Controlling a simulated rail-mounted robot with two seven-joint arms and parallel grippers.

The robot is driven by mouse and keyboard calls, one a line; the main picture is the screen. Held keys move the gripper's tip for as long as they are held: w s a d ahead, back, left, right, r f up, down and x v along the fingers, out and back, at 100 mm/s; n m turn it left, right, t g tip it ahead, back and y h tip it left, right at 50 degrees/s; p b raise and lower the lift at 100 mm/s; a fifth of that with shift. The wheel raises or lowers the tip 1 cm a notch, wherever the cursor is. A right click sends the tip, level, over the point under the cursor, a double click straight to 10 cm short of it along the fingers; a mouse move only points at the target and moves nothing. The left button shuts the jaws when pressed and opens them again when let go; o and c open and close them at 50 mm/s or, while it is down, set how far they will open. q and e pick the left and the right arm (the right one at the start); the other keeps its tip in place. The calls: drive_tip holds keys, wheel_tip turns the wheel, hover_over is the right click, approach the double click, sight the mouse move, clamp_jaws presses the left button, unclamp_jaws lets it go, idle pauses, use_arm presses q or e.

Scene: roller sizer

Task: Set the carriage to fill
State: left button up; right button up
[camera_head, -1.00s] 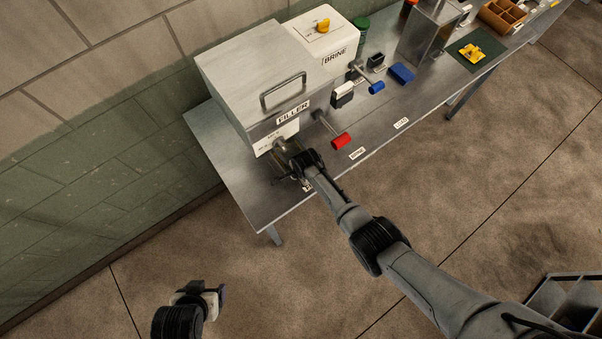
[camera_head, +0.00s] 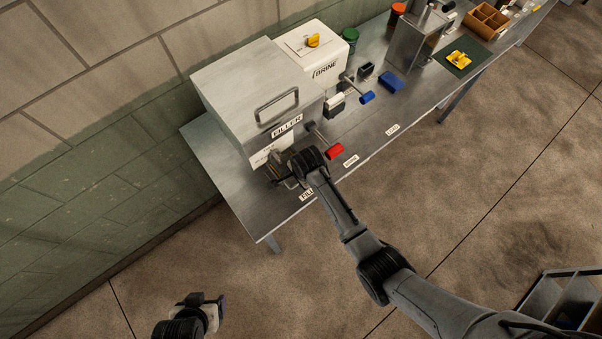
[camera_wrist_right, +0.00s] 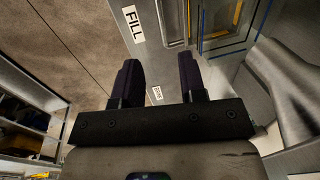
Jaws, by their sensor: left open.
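The labels FILL (camera_head: 307,194), BRINE (camera_head: 351,161) and LOAD (camera_head: 392,130) stand along the bench's front edge. The FILL label is partly covered by my right arm. I cannot pick out the carriage with certainty; my right gripper and wrist cover the area below the FILLER box (camera_head: 250,85). My right gripper (camera_head: 280,177) is low beside the front of that box. My left gripper (camera_head: 208,299) is open and empty over the floor, away from the bench.
A red handle (camera_head: 334,152) and a blue handle (camera_head: 367,97) stick out over the bench (camera_head: 225,185). A white BRINE box (camera_head: 318,55), a blue block (camera_head: 391,81) and a yellow part on a green mat (camera_head: 473,66) stand farther right. The bench's left end is clear.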

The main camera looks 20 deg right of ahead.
drive_tip(key=shift+s+r, duration=0.2)
drive_tip(key=shift+r, duration=0.65)
